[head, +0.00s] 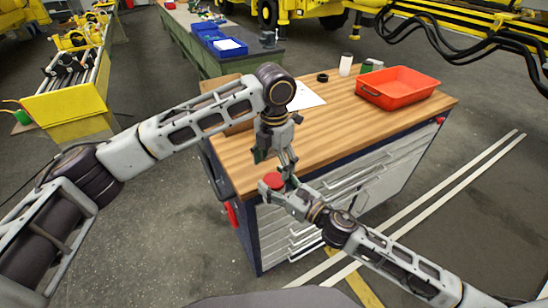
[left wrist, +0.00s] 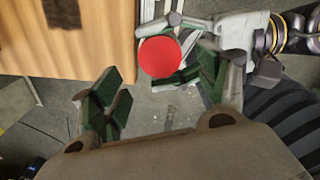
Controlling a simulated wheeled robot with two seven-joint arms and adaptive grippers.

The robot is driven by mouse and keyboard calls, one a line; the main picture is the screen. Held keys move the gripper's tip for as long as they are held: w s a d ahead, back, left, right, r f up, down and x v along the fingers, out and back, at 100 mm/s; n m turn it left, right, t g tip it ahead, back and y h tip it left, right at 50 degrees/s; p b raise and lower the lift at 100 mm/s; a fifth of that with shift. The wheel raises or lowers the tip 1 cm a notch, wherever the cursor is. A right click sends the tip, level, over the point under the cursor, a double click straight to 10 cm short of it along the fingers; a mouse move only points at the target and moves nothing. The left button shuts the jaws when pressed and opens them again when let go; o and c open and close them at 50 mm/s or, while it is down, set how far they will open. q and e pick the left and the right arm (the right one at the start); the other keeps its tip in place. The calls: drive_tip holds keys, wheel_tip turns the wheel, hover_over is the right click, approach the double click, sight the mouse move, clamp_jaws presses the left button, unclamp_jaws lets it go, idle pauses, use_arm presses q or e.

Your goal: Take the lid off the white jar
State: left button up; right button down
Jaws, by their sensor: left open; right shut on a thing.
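A round red lid (head: 272,181) is at my right gripper (head: 284,195), beside the bench's front left corner. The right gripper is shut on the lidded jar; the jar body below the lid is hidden. In the left wrist view the red lid (left wrist: 160,56) faces the camera as a full disc. My left gripper (head: 284,163) is open and comes down from above, close over the lid. In the left wrist view the lid lies between and beyond the open fingers of the left gripper (left wrist: 160,95), nearer the right finger. I cannot tell whether they touch.
The wooden bench top (head: 330,125) is mostly clear. At its back stand a red tray (head: 398,85), a white container (head: 345,66), a green one (head: 367,66) and a small black ring (head: 322,77). White paper (head: 305,95) lies behind my left arm.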

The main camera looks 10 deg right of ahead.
sight(274, 180)
use_arm(q)
drive_tip(key=shift+f, duration=3.05)
drive_tip(key=c, duration=1.1)
drive_tip(key=o, duration=1.1)
drive_tip(key=shift+o, duration=0.2)
drive_tip(key=shift+r, duration=0.15)
drive_tip(key=shift+r, duration=2.15)
drive_tip(key=shift+c, duration=0.2)
drive_tip(key=shift+r, duration=1.75)
